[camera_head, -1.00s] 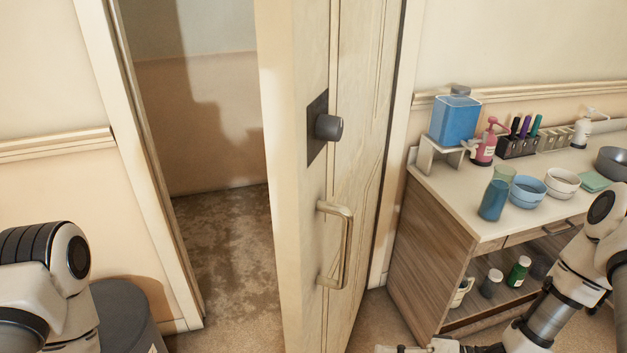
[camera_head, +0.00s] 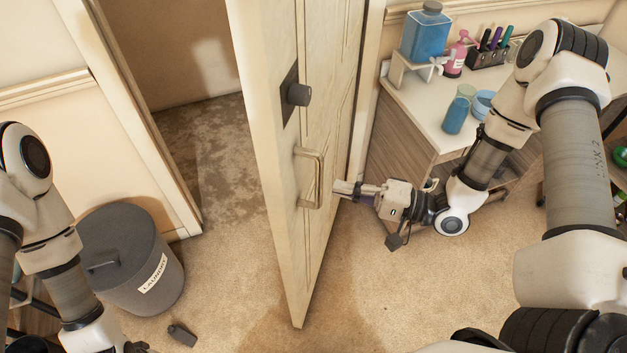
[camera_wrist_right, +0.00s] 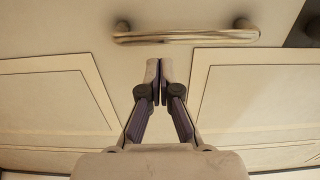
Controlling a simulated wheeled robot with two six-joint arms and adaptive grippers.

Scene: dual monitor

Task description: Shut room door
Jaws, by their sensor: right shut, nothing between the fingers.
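The cream room door (camera_head: 290,220) stands ajar in the head view, with the open doorway to its left. Its face also fills the wrist view (camera_wrist_right: 60,95). A pale bar handle (camera_head: 320,180) and a dark round knob (camera_head: 298,94) are on its face. My right gripper (camera_head: 345,188) is just right of the handle, close to the door face; I cannot tell whether it touches. In the wrist view its fingertips (camera_wrist_right: 158,68) are together and empty, below the handle (camera_wrist_right: 185,37). My left arm is at the lower left; its fingers are out of frame.
A grey laundry bin (camera_head: 140,262) stands left of the doorway. A wooden counter (camera_head: 405,140) with bottles, bowls and pens is at the right, behind my right arm. The carpet (camera_head: 300,338) in front of the door is clear. The doorway floor (camera_head: 215,150) is bare.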

